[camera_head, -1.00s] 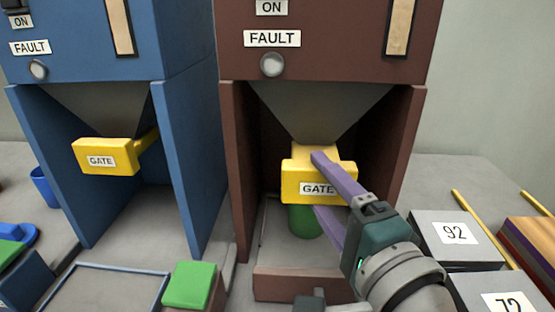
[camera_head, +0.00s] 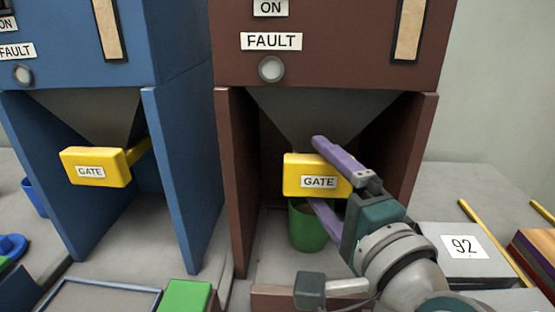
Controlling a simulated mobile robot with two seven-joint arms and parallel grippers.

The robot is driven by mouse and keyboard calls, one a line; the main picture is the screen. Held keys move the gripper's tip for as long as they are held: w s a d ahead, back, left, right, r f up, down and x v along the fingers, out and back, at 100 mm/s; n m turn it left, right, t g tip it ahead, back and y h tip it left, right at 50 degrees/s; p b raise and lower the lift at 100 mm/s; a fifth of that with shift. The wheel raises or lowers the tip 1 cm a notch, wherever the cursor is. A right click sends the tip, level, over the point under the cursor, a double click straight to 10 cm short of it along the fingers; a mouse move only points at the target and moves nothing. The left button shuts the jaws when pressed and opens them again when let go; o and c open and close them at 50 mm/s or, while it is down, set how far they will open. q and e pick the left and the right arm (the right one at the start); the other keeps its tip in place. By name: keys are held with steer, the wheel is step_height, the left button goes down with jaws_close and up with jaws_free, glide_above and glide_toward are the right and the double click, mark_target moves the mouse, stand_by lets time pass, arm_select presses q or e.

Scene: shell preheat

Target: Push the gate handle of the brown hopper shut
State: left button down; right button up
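The brown hopper (camera_head: 226,180) stands in the middle, with its funnel (camera_head: 310,118) above an open bay. Its yellow gate handle (camera_head: 300,170), labelled GATE, sits under the funnel. My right gripper (camera_head: 318,172) reaches in from the lower right with two purple fingers apart. One finger is at the handle's upper right, the other just below it. I cannot tell whether the fingers touch the handle. A green cup (camera_head: 307,228) stands in the bay below the handle, partly hidden by the lower finger. My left gripper is not in view.
A blue hopper (camera_head: 180,170) with its own yellow gate handle (camera_head: 95,168) stands at left. A green block (camera_head: 187,296) and a tray (camera_head: 110,291) are in front. A grey block marked 92 (camera_head: 440,265) and yellow rods (camera_head: 495,240) lie at right.

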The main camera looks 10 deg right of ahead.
steer(key=shift+s, duration=0.1)
steer(key=s+d, duration=0.1)
steer(key=s, duration=0.8)
steer(key=shift+s, duration=0.35)
steer(key=shift+p, duration=0.3)
